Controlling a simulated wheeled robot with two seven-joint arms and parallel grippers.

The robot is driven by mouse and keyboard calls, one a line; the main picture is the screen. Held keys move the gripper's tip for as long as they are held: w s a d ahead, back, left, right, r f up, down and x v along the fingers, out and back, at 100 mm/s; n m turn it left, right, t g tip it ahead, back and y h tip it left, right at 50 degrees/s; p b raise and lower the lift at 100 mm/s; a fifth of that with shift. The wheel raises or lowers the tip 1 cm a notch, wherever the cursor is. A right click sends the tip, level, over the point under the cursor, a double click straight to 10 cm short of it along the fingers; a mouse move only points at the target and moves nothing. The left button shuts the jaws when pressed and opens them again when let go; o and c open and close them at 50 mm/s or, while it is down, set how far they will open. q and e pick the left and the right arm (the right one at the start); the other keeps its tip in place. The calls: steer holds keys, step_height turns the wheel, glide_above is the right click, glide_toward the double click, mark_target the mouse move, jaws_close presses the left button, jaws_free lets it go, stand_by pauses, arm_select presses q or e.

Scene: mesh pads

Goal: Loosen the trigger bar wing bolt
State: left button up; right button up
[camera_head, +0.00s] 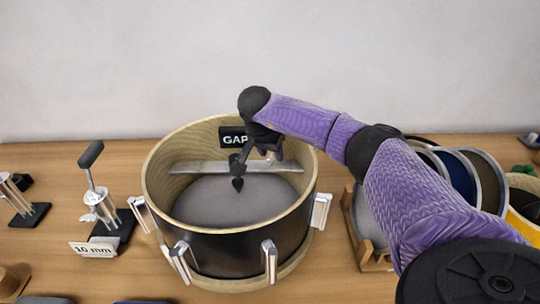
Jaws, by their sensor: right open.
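A drum shell (225,253) with a pale wood inside and a dark outside stands open side up in the middle of the table. A flat grey metal trigger bar (200,167) spans its inside near the back wall. My right gripper (256,168) reaches in over the back right rim and is open, its dark fingers just in front of the bar's middle. I cannot pick out the wing bolt; the gripper covers that part of the bar. A grey pad (205,200) fills the lower inside of the drum. My left gripper is out of view.
A black "GAP" sign (232,137) shows behind my gripper. Left of the drum stand a metal gauge with a black handle (92,170) and a "10 mm" card (94,250). A wooden rack with round pads (483,180) stands at the right. Silver lugs (320,211) stick out around the drum.

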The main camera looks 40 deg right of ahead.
jaws_close()
stand_by(0.3)
steer(key=shift+s+r+n+t+p, duration=0.1)
steer(key=shift+r+n+t+p, duration=0.2)
steer(key=shift+n+p, duration=0.4)
steer(key=shift+d+f+n+y+p, duration=0.1)
steer(key=shift+n+y+p, duration=0.25)
steer(key=shift+n, duration=0.45)
steer(key=shift+f+n+t, duration=0.25)
steer(key=shift+n+t, duration=0.25)
steer(key=shift+n, duration=0.4)
jaws_free()
steer(key=shift+y, duration=0.25)
